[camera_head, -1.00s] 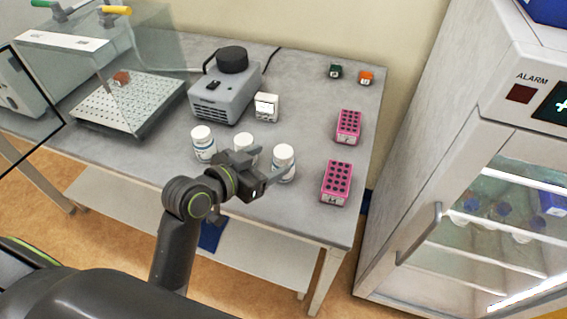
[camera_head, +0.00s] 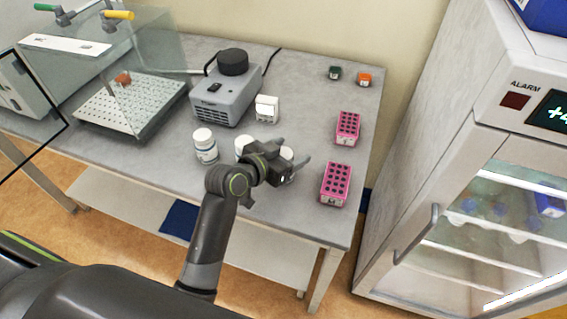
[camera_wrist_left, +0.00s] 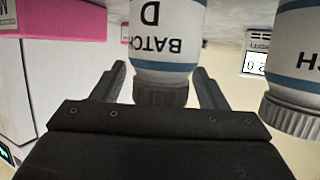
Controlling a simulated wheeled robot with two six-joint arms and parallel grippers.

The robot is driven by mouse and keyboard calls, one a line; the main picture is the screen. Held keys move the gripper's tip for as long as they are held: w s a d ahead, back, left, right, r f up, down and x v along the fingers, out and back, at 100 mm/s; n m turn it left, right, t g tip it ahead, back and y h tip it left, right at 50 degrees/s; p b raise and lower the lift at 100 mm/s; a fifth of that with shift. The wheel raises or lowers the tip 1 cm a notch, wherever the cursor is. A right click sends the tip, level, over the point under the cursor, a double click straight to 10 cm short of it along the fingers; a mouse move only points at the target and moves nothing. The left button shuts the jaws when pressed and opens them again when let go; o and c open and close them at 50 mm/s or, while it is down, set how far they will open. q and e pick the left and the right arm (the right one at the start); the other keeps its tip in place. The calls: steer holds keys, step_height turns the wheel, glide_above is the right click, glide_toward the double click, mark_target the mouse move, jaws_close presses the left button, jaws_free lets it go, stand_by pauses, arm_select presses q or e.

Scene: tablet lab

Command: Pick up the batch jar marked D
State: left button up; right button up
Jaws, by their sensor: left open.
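The batch jar marked D (camera_wrist_left: 166,30), white with a blue band and a ribbed cap, shows upside down in the left wrist view. In the head view it is the rightmost white jar (camera_head: 287,153), mostly hidden behind my gripper. My left gripper (camera_head: 289,160) is open, with its fingers on either side of this jar's cap end in the left wrist view (camera_wrist_left: 160,80). I cannot tell whether a finger touches it. My right gripper is not in view.
A second jar (camera_wrist_left: 293,70) stands close beside jar D; it is the middle jar (camera_head: 243,146) in the head view. A third jar (camera_head: 205,147) stands further left. Pink racks (camera_head: 337,184) lie to the right. A grey device (camera_head: 226,98) stands behind.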

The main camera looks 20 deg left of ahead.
arm_select(q)
steer(key=c, duration=1.1)
steer(key=shift+r, duration=0.1)
